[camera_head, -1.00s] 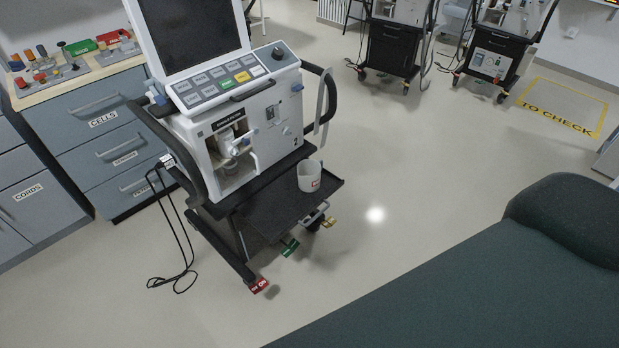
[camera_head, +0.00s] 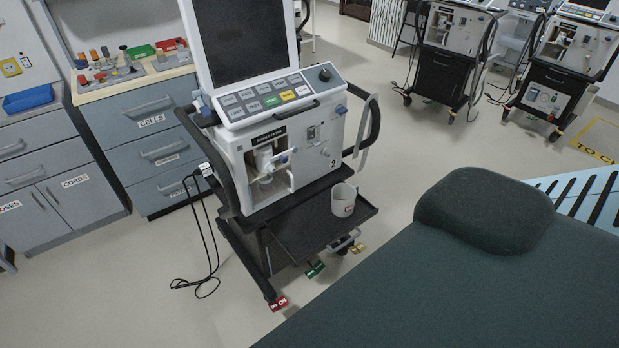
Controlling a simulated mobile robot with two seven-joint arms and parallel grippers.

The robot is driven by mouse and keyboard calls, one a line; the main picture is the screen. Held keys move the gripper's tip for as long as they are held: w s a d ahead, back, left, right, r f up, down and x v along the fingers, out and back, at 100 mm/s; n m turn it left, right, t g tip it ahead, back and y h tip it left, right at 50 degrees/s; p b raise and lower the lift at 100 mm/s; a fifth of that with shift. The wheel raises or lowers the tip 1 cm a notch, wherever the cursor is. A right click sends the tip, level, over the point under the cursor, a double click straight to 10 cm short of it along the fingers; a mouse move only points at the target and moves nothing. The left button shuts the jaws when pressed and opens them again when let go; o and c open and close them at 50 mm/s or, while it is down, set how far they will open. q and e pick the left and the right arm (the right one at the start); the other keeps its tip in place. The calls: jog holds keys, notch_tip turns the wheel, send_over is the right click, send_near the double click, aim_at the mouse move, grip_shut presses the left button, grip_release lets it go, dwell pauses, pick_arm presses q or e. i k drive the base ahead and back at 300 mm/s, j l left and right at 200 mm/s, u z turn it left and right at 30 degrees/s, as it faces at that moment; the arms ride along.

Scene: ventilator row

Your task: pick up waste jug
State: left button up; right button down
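The jug stands near the right end of the tray, apart from the ventilator's white housing. Neither of my grippers is in view.
A dark green padded bed (camera_head: 480,285) with a raised head end fills the lower right. Drawer cabinets (camera_head: 150,130) stand at the left. A black cable (camera_head: 205,250) hangs to the floor. Two more ventilators (camera_head: 445,60) stand behind. Some floor is clear between.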

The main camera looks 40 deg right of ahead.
aim_at(343, 195)
jog(key=l+u, duration=0.3)
jog(key=l, duration=0.15)
jog(key=l+u, duration=0.3)
jog(key=l, duration=0.15)
jog(key=l+u, duration=0.15)
jog(key=l, duration=0.3)
jog(key=k+l+u, duration=0.15)
jog(key=l, duration=0.3)
jog(key=k+l, duration=0.1)
jog(key=l, duration=0.35)
jog(key=l+u, duration=0.1)
jog(key=l, duration=0.4)
jog(key=k+l, duration=0.2)
jog(key=l, duration=0.25)
jog(key=k+l+u, duration=0.15)
jog(key=l, duration=0.3)
jog(key=k+l, duration=0.1)
jog(key=l, duration=0.35)
jog(key=k+l, duration=0.1)
jog(key=l, duration=0.3)
jog(key=k+l, duration=0.1)
jog(key=l, duration=0.35)
jog(key=k+l, duration=0.1)
jog(key=l, duration=0.35)
